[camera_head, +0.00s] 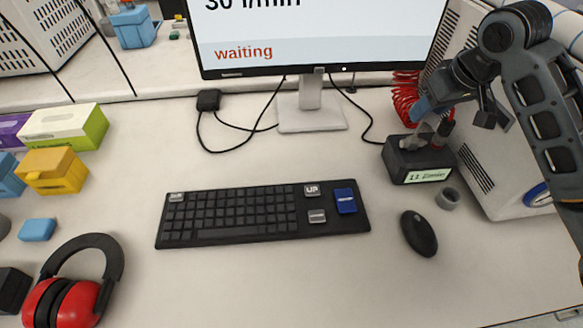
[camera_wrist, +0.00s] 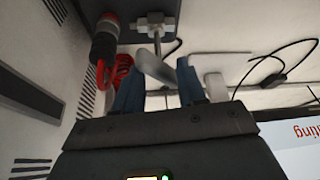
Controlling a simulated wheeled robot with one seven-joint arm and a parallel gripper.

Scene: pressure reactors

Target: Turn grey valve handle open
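The grey valve handle (camera_wrist: 157,66) is a light grey lever on a metal fitting (camera_wrist: 154,27) in the wrist view. In the head view the handle (camera_head: 423,134) sits on top of a dark block (camera_head: 420,163) with a lit green label, partly hidden by my gripper. My gripper (camera_wrist: 157,80) is open, with blue fingers on either side of the handle's near end. I cannot tell if either finger touches it. In the head view my gripper (camera_head: 424,112) comes down from the upper right, just above the block.
A red coiled hose (camera_head: 405,95) hangs behind the block, and a grey machine (camera_head: 500,165) stands right of it. A monitor (camera_head: 320,40) showing "waiting" stands to the left. A mouse (camera_head: 419,233), a small grey cup (camera_head: 448,198) and a keyboard (camera_head: 262,213) lie in front.

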